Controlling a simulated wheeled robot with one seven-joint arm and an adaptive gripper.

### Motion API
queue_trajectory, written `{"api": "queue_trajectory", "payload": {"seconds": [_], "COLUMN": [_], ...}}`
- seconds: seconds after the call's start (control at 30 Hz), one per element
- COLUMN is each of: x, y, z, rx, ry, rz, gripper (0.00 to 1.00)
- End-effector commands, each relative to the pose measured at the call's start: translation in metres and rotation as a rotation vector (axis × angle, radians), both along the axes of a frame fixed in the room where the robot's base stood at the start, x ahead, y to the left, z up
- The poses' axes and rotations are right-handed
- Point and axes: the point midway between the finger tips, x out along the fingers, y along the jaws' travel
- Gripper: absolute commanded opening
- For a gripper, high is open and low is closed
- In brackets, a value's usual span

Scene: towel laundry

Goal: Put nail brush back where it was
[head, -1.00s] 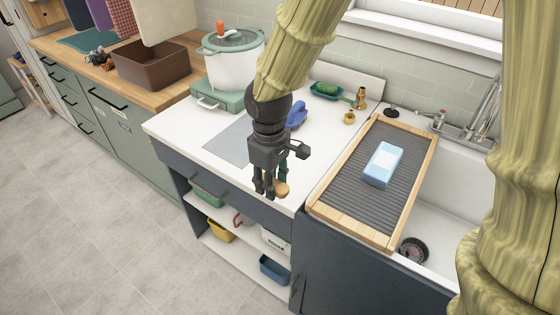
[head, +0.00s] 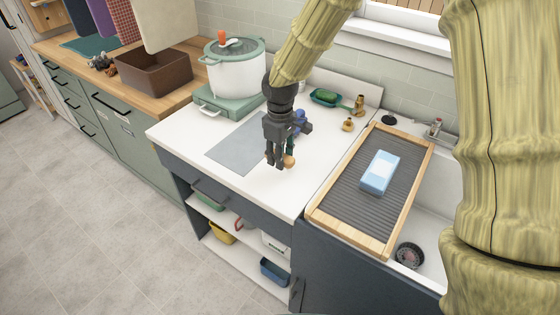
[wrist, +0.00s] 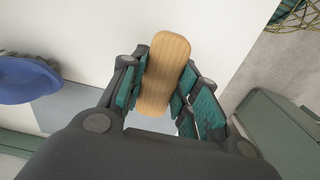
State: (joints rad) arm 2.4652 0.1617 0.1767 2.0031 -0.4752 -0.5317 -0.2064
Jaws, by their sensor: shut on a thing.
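My gripper (head: 278,160) is over the white counter (head: 225,186), just right of the grey mat (head: 240,146). It is shut on the nail brush, whose wooden back (wrist: 166,72) shows between the teal-padded fingers in the wrist view. In the head view a small tan end of the brush (head: 289,161) shows beside the fingertips. Its bristles are hidden, and I cannot tell whether it touches the counter. A blue object (head: 299,120) lies behind my gripper; it also shows in the wrist view (wrist: 25,80).
A ribbed wooden-framed tray (head: 340,200) with a blue-and-white block (head: 380,172) spans the sink to the right. A white pot (head: 235,72) stands at the back left. A green dish (head: 325,97) and brass pieces (head: 348,125) stand at the back. The counter's front is clear.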

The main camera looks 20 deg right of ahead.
Motion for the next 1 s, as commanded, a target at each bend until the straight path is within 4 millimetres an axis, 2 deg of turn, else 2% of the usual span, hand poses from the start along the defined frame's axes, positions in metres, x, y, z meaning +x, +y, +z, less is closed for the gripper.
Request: {"api": "queue_trajectory", "payload": {"seconds": [0.3,0.73,0.77,0.8,0.87,1.0], "x": [-0.001,-0.001,0.0,0.0,-0.001,-0.001], "y": [0.0,0.0,0.0,0.0,0.0,0.0], "z": [-0.028,-0.034,-0.033,-0.033,-0.033,-0.033], "rx": [0.0,0.0,0.001,0.001,0.001,0.0], "ry": [0.002,0.0,-0.001,-0.001,-0.001,0.0], "rz": [0.0,0.0,0.0,0.0,0.0,0.0], "gripper": [0.09,0.09,0.36,0.44,0.53,0.53]}}
